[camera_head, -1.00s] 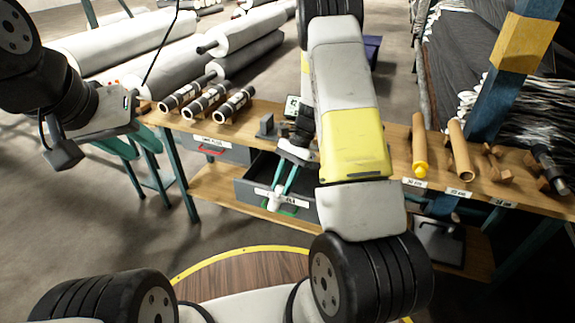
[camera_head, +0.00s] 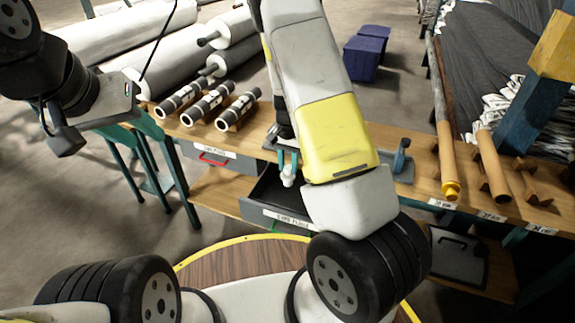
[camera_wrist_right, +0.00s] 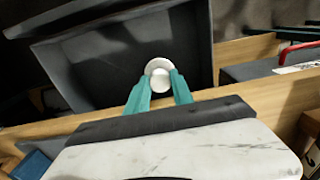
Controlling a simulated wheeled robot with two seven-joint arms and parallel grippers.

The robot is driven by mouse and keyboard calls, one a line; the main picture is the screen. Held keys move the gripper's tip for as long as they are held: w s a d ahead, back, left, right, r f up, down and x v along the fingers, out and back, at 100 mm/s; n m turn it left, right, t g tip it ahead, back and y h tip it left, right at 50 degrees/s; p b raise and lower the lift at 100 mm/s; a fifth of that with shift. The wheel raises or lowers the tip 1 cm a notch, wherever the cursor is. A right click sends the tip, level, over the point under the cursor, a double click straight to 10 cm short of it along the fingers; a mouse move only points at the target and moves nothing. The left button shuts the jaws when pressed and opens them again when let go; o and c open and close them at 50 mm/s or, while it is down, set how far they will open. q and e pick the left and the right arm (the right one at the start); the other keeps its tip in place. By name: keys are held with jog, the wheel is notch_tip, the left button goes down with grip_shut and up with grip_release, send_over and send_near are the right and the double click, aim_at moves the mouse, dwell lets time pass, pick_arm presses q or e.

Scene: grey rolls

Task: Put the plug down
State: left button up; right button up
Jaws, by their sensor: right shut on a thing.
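A small white plug (camera_head: 288,179) is held between the teal fingers of my right gripper (camera_head: 288,163). In the right wrist view the plug (camera_wrist_right: 159,80) is a round white piece between the fingertips (camera_wrist_right: 160,88). Below it is the open dark grey drawer (camera_head: 251,210) under the workbench; the drawer's dark inside fills the upper middle of the right wrist view (camera_wrist_right: 95,65). Whether the plug touches the drawer floor cannot be told. My left gripper (camera_head: 108,108) is at the upper left, away from the bench, and its fingers cannot be made out clearly.
The wooden workbench (camera_head: 415,180) carries several black-and-white rolls (camera_head: 208,104) on the left and brown tubes (camera_head: 491,165) on the right. A closed drawer with a red handle (camera_head: 213,159) is left of the open one. Large white rolls and blue bins (camera_head: 364,57) lie behind.

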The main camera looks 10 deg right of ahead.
aim_at(288, 176)
notch_tip(288, 176, down, 8)
jog(key=shift+r, duration=0.1)
dwell(0.4)
jog(key=o, duration=1.1)
jog(key=shift+c, duration=0.2)
jog(key=shift+r, duration=0.15)
